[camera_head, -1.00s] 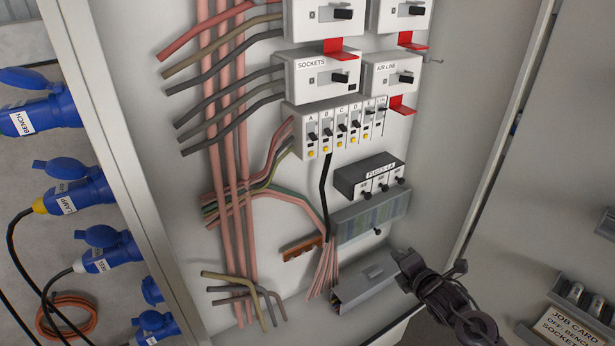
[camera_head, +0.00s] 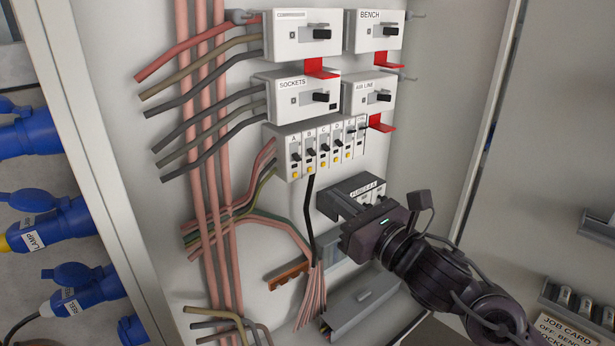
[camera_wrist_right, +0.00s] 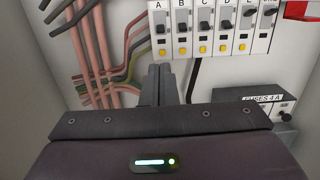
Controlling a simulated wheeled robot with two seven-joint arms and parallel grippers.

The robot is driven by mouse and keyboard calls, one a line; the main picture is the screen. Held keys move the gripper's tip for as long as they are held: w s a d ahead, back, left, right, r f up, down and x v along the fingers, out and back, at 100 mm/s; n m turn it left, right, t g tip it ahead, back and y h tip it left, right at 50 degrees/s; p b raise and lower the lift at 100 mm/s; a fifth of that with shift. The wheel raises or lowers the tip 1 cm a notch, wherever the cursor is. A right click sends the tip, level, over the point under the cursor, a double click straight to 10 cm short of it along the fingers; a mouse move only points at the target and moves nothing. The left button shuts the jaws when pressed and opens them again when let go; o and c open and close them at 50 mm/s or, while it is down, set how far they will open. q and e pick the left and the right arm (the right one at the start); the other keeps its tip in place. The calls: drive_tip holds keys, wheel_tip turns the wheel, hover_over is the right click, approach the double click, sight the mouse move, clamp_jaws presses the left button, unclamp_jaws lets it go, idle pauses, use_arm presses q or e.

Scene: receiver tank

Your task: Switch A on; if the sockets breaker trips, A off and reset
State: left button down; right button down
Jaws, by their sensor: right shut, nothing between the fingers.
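The breaker strip (camera_head: 318,150) holds a row of small switches with yellow buttons. Switch A (camera_head: 295,157) is leftmost. Its black lever sits low, like B, C and D; the two right-hand levers sit higher. In the wrist view, switch A (camera_wrist_right: 161,28) is just above the fingertips. The sockets breaker (camera_head: 300,97) is above the strip, with its black handle toward the right of its face. My right gripper (camera_head: 328,198) is shut and empty, below the strip and in front of the fuse box. It also shows in the wrist view (camera_wrist_right: 158,72), apparently apart from switch A. My left gripper is out of view.
Compressor (camera_head: 303,35), bench (camera_head: 376,32) and air line (camera_head: 368,96) breakers surround the sockets breaker. Red tabs (camera_head: 380,123) jut out beneath some. The fuse box (camera_head: 358,190) is partly behind my gripper. Blue plugs (camera_head: 50,225) are at left, a job card (camera_head: 570,330) at lower right.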

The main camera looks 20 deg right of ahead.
sight(294, 165)
drive_tip(key=p+x, duration=0.4)
drive_tip(key=x, duration=0.5)
drive_tip(key=shift+r, duration=0.1)
drive_tip(key=shift+w+a, duration=0.1)
drive_tip(key=shift+w, duration=0.4)
